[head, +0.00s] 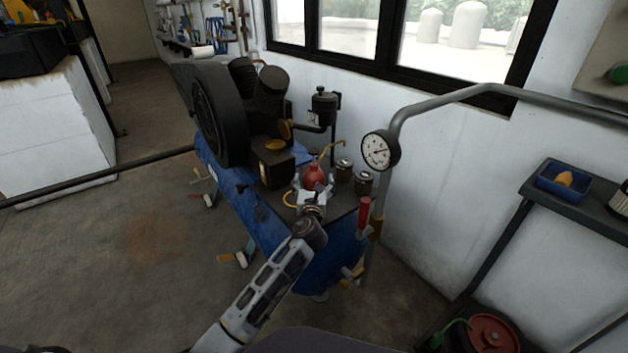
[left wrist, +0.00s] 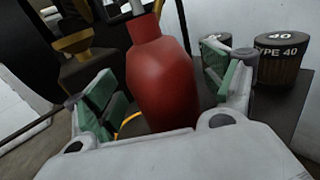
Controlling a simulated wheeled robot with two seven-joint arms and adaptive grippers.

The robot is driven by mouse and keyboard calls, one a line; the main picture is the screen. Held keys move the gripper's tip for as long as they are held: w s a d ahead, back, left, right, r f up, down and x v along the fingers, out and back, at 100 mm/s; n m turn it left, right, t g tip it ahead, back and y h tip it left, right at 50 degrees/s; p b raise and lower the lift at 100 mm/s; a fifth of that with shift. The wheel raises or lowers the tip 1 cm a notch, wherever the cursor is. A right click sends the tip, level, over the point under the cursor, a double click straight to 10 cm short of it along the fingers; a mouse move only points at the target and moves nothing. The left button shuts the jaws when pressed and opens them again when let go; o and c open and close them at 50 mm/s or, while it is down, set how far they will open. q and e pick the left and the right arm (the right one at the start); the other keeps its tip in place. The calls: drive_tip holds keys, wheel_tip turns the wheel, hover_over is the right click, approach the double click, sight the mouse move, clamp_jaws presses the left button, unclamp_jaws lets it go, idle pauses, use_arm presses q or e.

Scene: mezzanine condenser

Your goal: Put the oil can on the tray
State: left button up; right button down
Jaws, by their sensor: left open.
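The red oil can (head: 314,176) stands on the dark top plate at the near end of the blue compressor, its thin spout pointing up. My left gripper (head: 312,198) is open at the can. In the left wrist view the red can body (left wrist: 163,85) lies between the two green-padded fingers (left wrist: 160,90), with a visible gap on the right side. The can's lower part is hidden by the gripper body. A small blue tray (head: 552,187) with a yellow object in it sits on the wall shelf at the right. My right gripper is not in view.
Two dark filter canisters (head: 363,183) stand just right of the can; one (left wrist: 280,65) reads "TYPE 40". A pressure gauge (head: 380,150) and a grey pipe (head: 440,99) stand between compressor and shelf (head: 585,212). A red-lidded container (head: 493,335) is below the shelf.

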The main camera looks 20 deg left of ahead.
use_arm(q)
drive_tip(key=p+v, duration=0.2)
drive_tip(key=v, duration=0.6)
drive_tip(key=shift+v, duration=1.15)
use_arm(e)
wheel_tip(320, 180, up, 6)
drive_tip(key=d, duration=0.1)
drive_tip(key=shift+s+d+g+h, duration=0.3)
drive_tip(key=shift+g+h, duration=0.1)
use_arm(q)
drive_tip(key=shift+o, duration=0.5)
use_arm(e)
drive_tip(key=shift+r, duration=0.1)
use_arm(q)
drive_tip(key=shift+w, duration=0.1)
